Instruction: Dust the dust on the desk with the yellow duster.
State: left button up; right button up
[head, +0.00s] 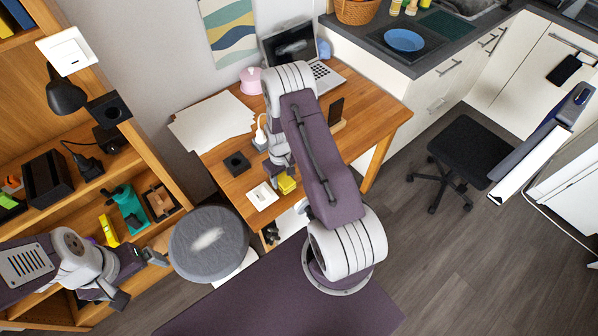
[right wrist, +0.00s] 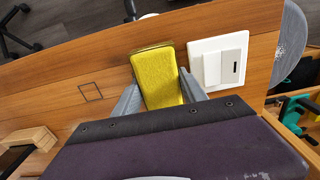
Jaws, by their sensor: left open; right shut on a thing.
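The yellow duster (head: 287,184) is in my right gripper (head: 283,176) low over the front part of the wooden desk (head: 345,155). In the right wrist view the yellow duster (right wrist: 158,80) sits between the two grey fingers of my right gripper (right wrist: 160,92), beside a white switch plate (right wrist: 218,62). I cannot tell whether it touches the desktop. I cannot make out dust on the bare desk (right wrist: 220,130); my right arm hides part of the desktop. My left gripper (head: 140,278) is open and empty, beside the shelf and left of the round stool.
A black square box (head: 237,163), white papers (head: 212,122), a laptop (head: 325,76), a pink pot (head: 250,80) and a phone on a wooden stand (head: 336,116) are on the desk. A grey stool (head: 208,260) with a pale smear stands front left. The shelf (head: 150,160) is at left.

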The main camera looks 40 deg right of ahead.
jog(key=shift+d, duration=1.2)
jog(key=shift+a, duration=1.25)
jog(key=shift+d, duration=1.3)
jog(key=shift+a, duration=1.25)
